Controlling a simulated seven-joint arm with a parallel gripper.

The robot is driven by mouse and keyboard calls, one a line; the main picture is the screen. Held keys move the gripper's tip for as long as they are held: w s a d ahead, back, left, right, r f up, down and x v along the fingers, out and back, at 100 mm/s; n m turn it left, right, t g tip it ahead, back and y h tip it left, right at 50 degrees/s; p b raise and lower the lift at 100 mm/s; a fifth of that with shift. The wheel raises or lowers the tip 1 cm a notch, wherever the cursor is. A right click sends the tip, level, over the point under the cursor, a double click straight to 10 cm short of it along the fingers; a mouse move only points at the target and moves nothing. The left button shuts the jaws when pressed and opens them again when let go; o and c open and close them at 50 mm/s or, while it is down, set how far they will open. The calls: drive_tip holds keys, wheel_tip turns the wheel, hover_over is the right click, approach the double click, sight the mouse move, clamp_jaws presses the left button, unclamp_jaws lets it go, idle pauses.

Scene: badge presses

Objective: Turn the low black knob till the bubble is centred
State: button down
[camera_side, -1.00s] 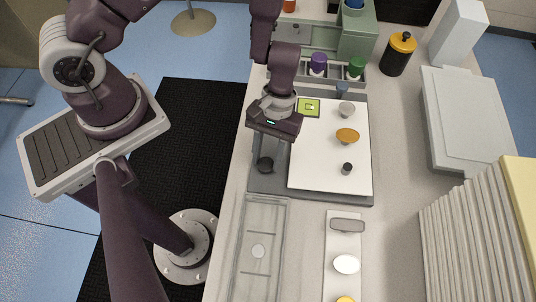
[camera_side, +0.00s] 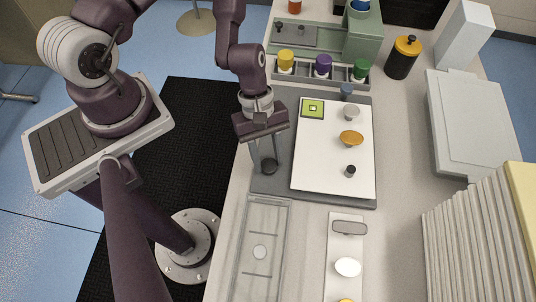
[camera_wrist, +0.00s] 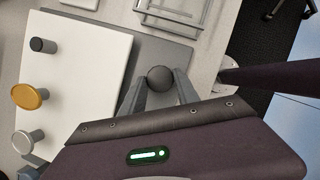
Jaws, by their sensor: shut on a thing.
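A low, round black knob (camera_side: 269,167) sits on the grey base plate (camera_side: 268,188), left of the white plate (camera_side: 325,180). My gripper (camera_side: 265,164) reaches down to it and is shut on it. In the wrist view the knob (camera_wrist: 160,78) sits between the two fingertips (camera_wrist: 160,88), one on each side. A green square level (camera_side: 312,108) lies at the white plate's far left corner. Its bubble is too small to place exactly. The level is not in the wrist view.
On the white plate stand a small black knob (camera_side: 350,171), an orange knob (camera_side: 351,138) and a grey knob (camera_side: 351,113). A rack with yellow, purple and green capped pots (camera_side: 323,66) stands behind. A clear tray (camera_side: 262,250) lies in front.

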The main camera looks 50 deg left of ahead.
drive_tip(key=shift+f+n, duration=0.1)
drive_tip(key=shift+n, duration=0.4)
drive_tip(key=c, duration=0.9)
unclamp_jaws()
drive_tip(key=shift+w+a+r, duration=0.1)
drive_tip(key=shift+a+r, duration=0.05)
drive_tip(key=shift+r, duration=0.3)
drive_tip(key=v, duration=0.6)
drive_tip(key=shift+a+r, duration=0.15)
